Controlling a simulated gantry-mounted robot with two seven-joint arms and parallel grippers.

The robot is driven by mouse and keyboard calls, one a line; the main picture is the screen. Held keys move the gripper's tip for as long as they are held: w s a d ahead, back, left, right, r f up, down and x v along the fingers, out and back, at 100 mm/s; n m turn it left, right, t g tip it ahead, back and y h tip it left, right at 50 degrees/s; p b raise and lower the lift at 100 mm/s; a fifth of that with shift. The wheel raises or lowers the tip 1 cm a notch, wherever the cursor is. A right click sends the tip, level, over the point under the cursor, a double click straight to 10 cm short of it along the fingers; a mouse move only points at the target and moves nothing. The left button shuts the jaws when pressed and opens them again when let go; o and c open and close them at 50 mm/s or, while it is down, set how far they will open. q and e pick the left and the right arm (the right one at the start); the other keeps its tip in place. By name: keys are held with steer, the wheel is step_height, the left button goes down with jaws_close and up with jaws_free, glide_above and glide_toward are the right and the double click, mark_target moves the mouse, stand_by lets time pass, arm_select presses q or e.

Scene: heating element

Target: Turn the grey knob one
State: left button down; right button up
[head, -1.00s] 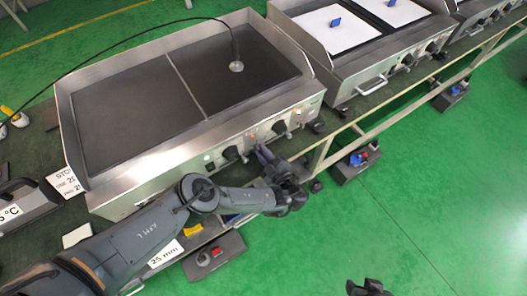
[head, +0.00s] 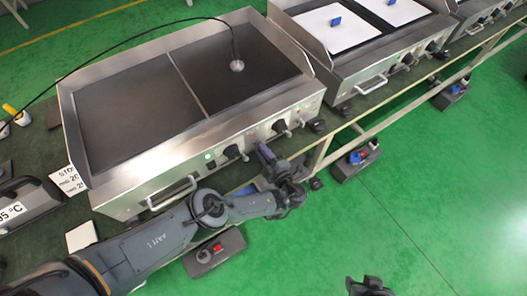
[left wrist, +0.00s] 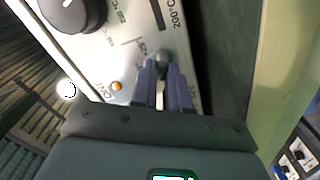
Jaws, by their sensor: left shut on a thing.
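The griddle (head: 120,110) has a steel front panel with black knobs, one left (head: 232,152) and one right (head: 280,126) of my left gripper (head: 264,154). In the left wrist view, the purple fingers of my left gripper (left wrist: 164,80) are shut on the small grey knob (left wrist: 163,57), which shows between and just beyond their tips. The grey knob is hidden by the gripper in the head view. A larger black knob (left wrist: 72,10) is at upper left in the wrist view. My right gripper (head: 368,287) is at the bottom edge of the head view, its fingers unclear.
A round probe with a black cable (head: 237,65) rests on the griddle plate. A second griddle (head: 345,35) stands to the right. A steel handle (head: 172,192) sticks out of the front panel. The green floor at right is mostly clear.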

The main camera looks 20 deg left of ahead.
arm_select(q)
steer(key=shift+r, duration=0.1)
steer(key=c, duration=1.1)
jaws_free()
steer(key=shift+s+d, duration=0.2)
steer(key=shift+d, duration=0.1)
steer(key=p+v, duration=0.1)
steer(key=v, duration=0.9)
steer(key=shift+p, duration=0.3)
